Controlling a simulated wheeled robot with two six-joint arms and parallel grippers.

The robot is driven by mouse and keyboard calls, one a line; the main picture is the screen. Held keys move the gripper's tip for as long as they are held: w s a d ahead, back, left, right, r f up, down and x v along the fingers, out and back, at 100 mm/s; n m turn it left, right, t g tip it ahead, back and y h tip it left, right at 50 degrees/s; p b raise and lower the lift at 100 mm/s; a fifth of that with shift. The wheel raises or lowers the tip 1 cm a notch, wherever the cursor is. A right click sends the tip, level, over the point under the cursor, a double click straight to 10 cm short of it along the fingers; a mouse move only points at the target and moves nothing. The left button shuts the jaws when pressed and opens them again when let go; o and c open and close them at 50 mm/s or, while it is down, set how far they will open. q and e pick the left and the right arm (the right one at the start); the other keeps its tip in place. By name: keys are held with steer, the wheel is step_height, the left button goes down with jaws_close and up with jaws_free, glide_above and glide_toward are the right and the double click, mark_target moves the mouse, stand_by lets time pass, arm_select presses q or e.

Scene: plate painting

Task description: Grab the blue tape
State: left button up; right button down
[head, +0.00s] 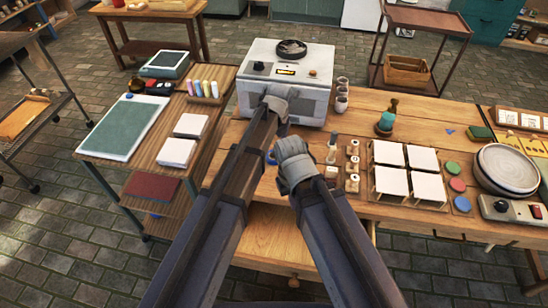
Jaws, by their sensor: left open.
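A small blue patch (271,157), which may be the blue tape, shows on the wooden table between my two arms. Most of it is hidden by them, so its shape cannot be made out. My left gripper (281,93) is open, beyond the blue patch and in front of the white box-shaped machine. Whether it touches the machine cannot be told. My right gripper (291,146) is just right of the blue patch, over the table. Its fingers are hidden, so I cannot tell whether it is open or shut.
The white machine (308,99) stands at the table's back left. To the right are small wooden pieces (352,167), white tiles (422,158) on stands, coloured discs (458,184) and a round plate (508,168) on a wheel. A side cart (150,150) stands left.

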mark_target(274, 158)
arm_select(q)
steer(key=shift+m, duration=0.3)
steer(key=f+b, duration=0.2)
steer(key=w+f+b, duration=0.1)
steer(key=f+b, duration=0.5)
steer(key=shift+w+d, duration=0.25)
steer(key=shift+r, duration=0.15)
steer(key=shift+c, duration=0.2)
steer(key=c, duration=1.2)
